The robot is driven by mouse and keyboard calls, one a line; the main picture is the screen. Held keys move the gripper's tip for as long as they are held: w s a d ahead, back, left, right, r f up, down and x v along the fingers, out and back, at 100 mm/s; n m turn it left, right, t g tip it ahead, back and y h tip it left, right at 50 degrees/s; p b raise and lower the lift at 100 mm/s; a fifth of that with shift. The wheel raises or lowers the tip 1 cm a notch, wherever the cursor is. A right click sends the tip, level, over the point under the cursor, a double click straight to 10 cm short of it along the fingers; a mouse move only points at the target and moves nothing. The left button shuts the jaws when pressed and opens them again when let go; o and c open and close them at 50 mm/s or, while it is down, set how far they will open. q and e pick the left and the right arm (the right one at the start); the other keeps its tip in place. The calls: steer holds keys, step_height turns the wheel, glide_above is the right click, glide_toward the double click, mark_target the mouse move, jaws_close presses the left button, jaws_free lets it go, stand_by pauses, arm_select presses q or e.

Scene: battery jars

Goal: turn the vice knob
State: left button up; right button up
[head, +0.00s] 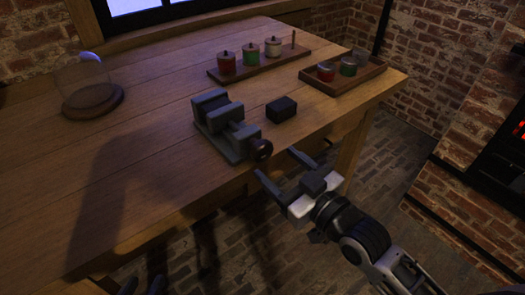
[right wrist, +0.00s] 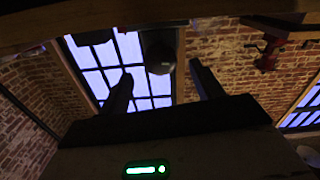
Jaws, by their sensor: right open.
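The grey vice (head: 225,128) sits on the wooden table near its front edge. Its dark round knob (head: 261,149) faces the edge, towards my right gripper. My right gripper (head: 273,162) is open and empty, with its two fingers pointing at the knob, one to each side of it in the head view. In the right wrist view a dark round shape, which looks like the knob (right wrist: 159,57), shows between and beyond the open fingers (right wrist: 163,82). Contact cannot be told. My left gripper (head: 142,286) shows only as two dark, separated fingertips at the bottom edge.
A black block (head: 282,109) lies right of the vice. Behind are a wooden board (head: 290,63) with several lidded jars and a tray (head: 345,88) with more jars. A glass dome (head: 85,75) stands at the left. The table's (head: 130,160) left front is clear.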

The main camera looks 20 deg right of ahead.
mark_target(266, 155)
steer(key=x, duration=0.5)
steer(key=shift+w, duration=0.1)
steer(key=shift+w+a, duration=0.15)
steer(key=shift+w, duration=0.15)
arm_select(q)
steer(key=shift+w+d+f, duration=0.1)
steer(key=shift+w+f, duration=0.1)
steer(key=shift+f, duration=0.15)
arm_select(e)
steer(key=c, duration=1)
steer(key=shift+r+m+p, duration=0.2)
steer(key=shift+m+p, duration=0.2)
steer(key=shift+p, duration=0.2)
steer(key=shift+f+m, duration=0.1)
steer(key=shift+m, duration=0.2)
steer(key=shift+f, duration=0.1)
arm_select(q)
steer(key=shift+s+a+r, duration=0.2)
steer(key=shift+s+r, duration=0.05)
steer(key=shift+r, duration=0.3)
arm_select(e)
steer(key=o, duration=1)
